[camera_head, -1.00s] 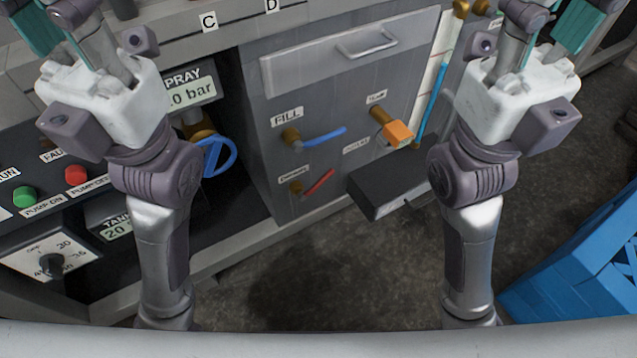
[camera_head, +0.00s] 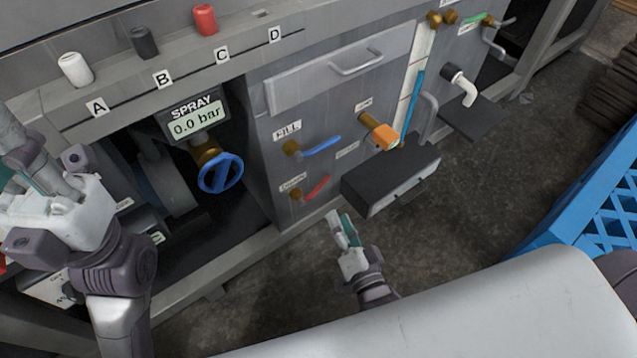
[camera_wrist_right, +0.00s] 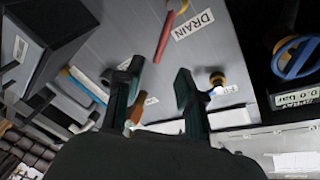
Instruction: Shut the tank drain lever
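The red drain lever (camera_head: 317,187) sits on a brass valve (camera_head: 296,194) low on the grey tank front, below the blue fill lever (camera_head: 320,147). It slants up to the right in the head view. In the right wrist view the red lever (camera_wrist_right: 164,36) is beside its DRAIN label (camera_wrist_right: 193,25), beyond the fingertips. My right gripper (camera_head: 342,228) is below and right of the lever, apart from it. Its two fingers are spread and empty in the wrist view (camera_wrist_right: 159,72). My left gripper (camera_head: 32,178) is at the far left; its fingertips are not clear.
A black box (camera_head: 392,180) juts out right of the lever, close to my right gripper. An orange-handled valve (camera_head: 380,134) is above it. A blue handwheel (camera_head: 220,174) is left of the tank under a display reading 0.0 bar. A blue crate (camera_head: 590,205) stands at the right.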

